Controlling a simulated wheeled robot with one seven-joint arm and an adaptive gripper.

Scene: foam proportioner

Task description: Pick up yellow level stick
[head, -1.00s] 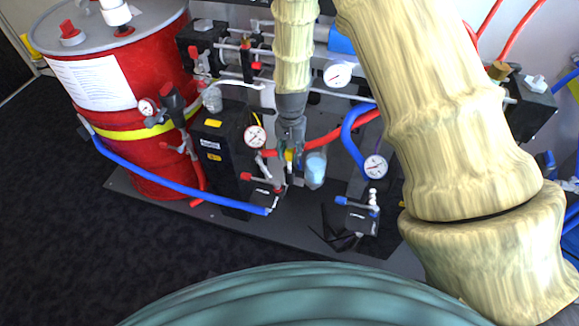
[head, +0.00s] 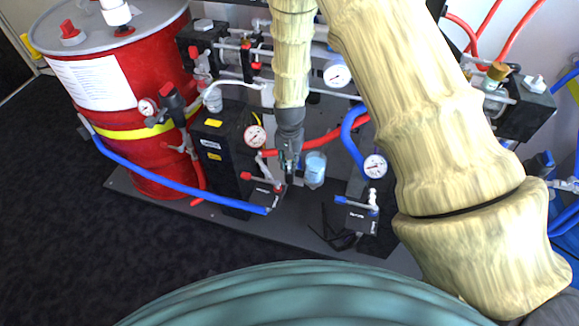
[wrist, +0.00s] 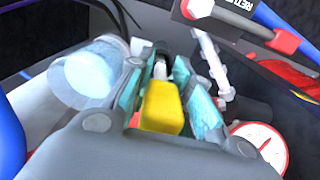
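The yellow level stick (wrist: 161,107) shows in the wrist view as a small yellow block between the two teal finger pads of my gripper (wrist: 160,92). A pale, narrow part continues beyond its far end. A small dark gap shows on its right side; contact on the left cannot be made out. The fingers stand apart on both sides of it. In the head view my gripper (head: 289,165) points down beside a clear cup with light blue content (head: 314,168), and hides the yellow stick.
The blue-filled cup is close to my gripper in the wrist view (wrist: 88,72). A pressure gauge (wrist: 262,146) is at the lower right there. In the head view, a black box (head: 222,160), red hose (head: 335,135) and another gauge (head: 374,167) crowd around. A red drum (head: 120,110) stands left.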

